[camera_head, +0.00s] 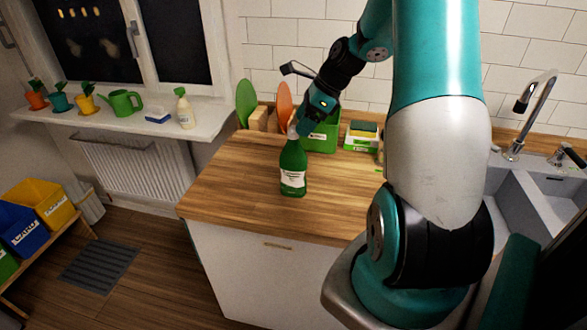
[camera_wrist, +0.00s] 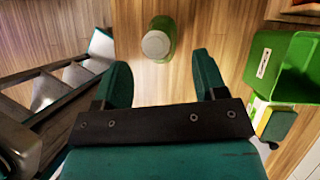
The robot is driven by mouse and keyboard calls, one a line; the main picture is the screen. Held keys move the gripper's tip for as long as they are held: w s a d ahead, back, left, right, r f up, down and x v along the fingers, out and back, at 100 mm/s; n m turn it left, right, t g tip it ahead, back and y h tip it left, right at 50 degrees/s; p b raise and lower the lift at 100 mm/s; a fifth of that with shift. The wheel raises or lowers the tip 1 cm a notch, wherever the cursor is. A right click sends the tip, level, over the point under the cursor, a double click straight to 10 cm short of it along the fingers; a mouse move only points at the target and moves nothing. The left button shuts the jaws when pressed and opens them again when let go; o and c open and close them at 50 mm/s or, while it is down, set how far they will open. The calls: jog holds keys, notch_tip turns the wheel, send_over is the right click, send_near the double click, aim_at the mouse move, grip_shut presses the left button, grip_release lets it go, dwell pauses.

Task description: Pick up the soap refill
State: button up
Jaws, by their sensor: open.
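The soap refill, taken to be the green bottle with a white label (camera_head: 293,171), stands upright on the wooden counter near its front left part. In the wrist view, its round pale cap (camera_wrist: 157,44) shows from above, beyond the fingertips and roughly midway between them. My gripper (camera_head: 304,124) is above and slightly behind the bottle in the head view, overlapping its top. In the wrist view, my gripper (camera_wrist: 163,72) has its two fingers well apart with nothing between them.
A green bin (camera_head: 322,139) stands behind the bottle, and a sponge with green-and-white packs (camera_head: 362,134) is right of it. Round green (camera_head: 245,102) and orange boards (camera_head: 285,104) lean by the wall. The sink (camera_head: 535,205) is at the right. Counter left of the bottle is clear.

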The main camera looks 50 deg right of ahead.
aim_at(293, 133)
jog(key=p+x, duration=0.2)
jog(key=x, duration=0.3)
jog(key=shift+a+f, duration=0.1)
jog(key=shift+a, duration=0.1)
grip_shut()
